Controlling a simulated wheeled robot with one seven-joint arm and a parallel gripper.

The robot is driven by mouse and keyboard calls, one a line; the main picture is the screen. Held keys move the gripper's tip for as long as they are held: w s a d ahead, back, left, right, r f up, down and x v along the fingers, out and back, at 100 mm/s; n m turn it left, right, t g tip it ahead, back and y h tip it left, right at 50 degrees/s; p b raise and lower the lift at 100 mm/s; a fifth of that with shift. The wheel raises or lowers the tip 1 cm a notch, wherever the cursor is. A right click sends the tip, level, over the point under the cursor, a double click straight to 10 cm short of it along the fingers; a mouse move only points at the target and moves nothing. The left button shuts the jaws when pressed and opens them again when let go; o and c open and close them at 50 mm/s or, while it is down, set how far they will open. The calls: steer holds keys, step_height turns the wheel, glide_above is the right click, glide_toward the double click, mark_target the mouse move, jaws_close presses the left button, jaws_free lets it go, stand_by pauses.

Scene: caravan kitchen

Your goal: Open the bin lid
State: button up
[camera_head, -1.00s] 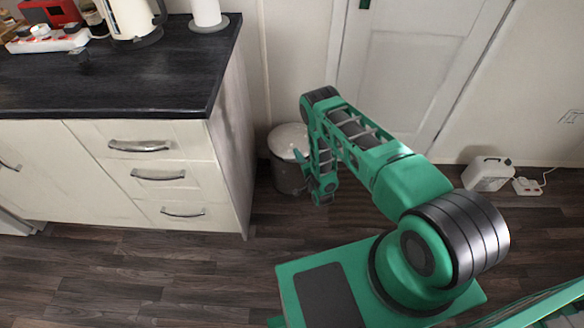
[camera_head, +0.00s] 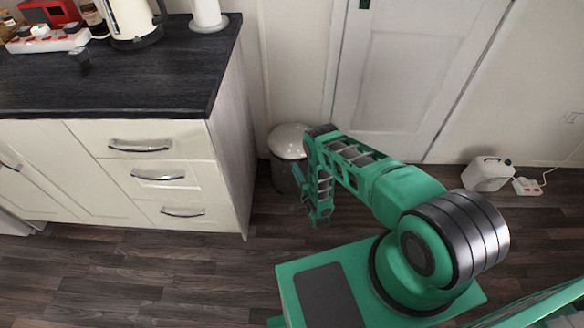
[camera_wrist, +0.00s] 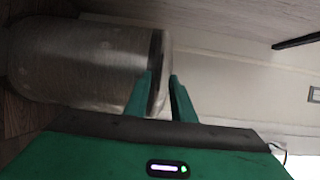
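The bin (camera_head: 284,176) stands on the floor between the end of the cabinet and the door. Its pale domed lid (camera_head: 288,138) is down. My gripper (camera_head: 298,179) is low at the bin's near right side, partly hard to make out in the head view. In the wrist view the bin (camera_wrist: 75,65) lies sideways, with the dark rim band and lid edge (camera_wrist: 164,65) at its right end. My gripper (camera_wrist: 161,78) is open there, one finger overlapping the body side of the rim and the other on the lid side. Contact cannot be told.
The drawer cabinet (camera_head: 150,175) with its dark worktop (camera_head: 130,80) stands close left of the bin. A closed white door (camera_head: 405,70) is behind my arm. A white canister (camera_head: 487,173) and a power strip (camera_head: 526,187) lie right. The floor in front is clear.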

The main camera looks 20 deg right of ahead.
mark_target(291, 160)
steer(key=shift+w+a, duration=0.1)
steer(key=shift+w, duration=1.75)
steer(key=shift+c, duration=0.6)
jaws_close()
steer(key=shift+s+f, duration=0.1)
